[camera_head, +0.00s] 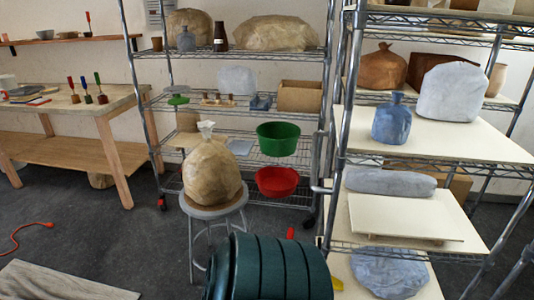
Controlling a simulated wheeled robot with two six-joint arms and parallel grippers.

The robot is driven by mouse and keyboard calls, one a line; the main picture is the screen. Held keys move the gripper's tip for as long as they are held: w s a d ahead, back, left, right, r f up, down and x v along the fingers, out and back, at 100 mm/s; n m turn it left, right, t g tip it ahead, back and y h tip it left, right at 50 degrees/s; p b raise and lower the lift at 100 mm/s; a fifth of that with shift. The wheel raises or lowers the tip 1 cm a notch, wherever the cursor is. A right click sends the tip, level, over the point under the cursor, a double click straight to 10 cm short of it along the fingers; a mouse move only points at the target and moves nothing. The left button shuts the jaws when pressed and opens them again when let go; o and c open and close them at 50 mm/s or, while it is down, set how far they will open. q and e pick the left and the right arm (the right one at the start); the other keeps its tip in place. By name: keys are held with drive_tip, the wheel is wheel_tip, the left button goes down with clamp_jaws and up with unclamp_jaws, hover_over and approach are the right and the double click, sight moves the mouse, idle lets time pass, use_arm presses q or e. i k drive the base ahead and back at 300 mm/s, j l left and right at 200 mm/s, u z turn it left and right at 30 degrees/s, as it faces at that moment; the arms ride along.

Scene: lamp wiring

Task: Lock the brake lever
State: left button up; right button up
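No lever can be made out for certain as the brake lever. A small red part (162,203) sits at a caster at the foot of the left wire shelf's front post. Neither of my grippers is in view.
A stool (215,210) with a wrapped tan bag (211,170) stands in front of the left wire shelf (140,90). A loaded rack (345,110) fills the right. A workbench (110,103) is at left. An orange cord (30,226) and grey board (60,283) lie on the floor.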

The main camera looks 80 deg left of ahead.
sight(290, 233)
drive_tip(key=j+u, duration=0.2)
drive_tip(key=u, duration=1.95)
